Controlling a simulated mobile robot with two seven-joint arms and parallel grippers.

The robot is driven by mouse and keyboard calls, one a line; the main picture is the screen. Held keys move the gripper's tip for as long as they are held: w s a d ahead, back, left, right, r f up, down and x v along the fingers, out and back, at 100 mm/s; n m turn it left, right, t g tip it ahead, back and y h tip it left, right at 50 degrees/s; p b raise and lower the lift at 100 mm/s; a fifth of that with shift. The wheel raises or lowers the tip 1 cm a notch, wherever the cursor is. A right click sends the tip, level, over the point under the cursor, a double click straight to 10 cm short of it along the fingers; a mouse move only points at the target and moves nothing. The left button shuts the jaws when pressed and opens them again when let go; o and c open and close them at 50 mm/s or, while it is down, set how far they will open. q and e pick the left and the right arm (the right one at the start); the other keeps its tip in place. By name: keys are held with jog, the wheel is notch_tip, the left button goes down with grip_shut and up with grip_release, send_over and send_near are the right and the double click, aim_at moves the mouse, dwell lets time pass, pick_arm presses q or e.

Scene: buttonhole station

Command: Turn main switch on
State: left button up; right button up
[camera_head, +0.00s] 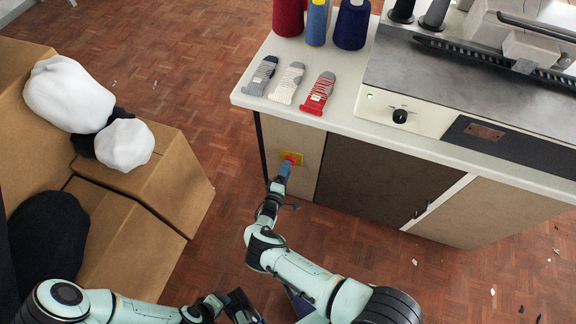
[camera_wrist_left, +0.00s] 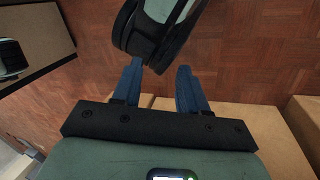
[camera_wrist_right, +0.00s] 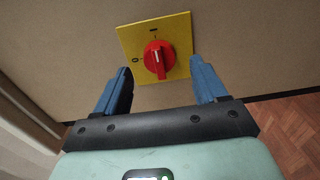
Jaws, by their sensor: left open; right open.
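The main switch is a red rotary knob (camera_wrist_right: 157,58) on a square yellow plate (camera_wrist_right: 126,34) on a beige cabinet panel. A "0" mark is left of the knob and an "I" mark above it. The knob's grip stands roughly upright, in line with the "I". In the head view the switch plate (camera_head: 298,156) is partly hidden by my right gripper (camera_head: 284,172). My right gripper is open, its blue fingers either side of the knob in the right wrist view; contact cannot be told. My left gripper (camera_wrist_left: 160,68) is open and empty, low over the floor.
The worktop (camera_head: 340,118) above the switch carries sock samples (camera_head: 290,82), thread cones (camera_head: 352,24) and a machine with a black dial (camera_head: 400,116). Cardboard boxes (camera_head: 186,180) with white bundles stand at left. Bare parquet lies between boxes and cabinet.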

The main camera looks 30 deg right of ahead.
pick_arm(q)
jog(key=shift+g, duration=0.6)
jog(key=s+r+p, duration=0.1)
jog(key=s+d+r, duration=0.1)
jog(key=s, duration=0.1)
jog(key=shift+s+d+r+p, duration=0.1)
jog(key=shift+d+r+p, duration=0.1)
jog(key=shift+r+p, duration=0.15)
pick_arm(e)
jog(key=v, duration=1)
jog(key=shift+a, duration=0.15)
jog(key=shift+s, duration=0.15)
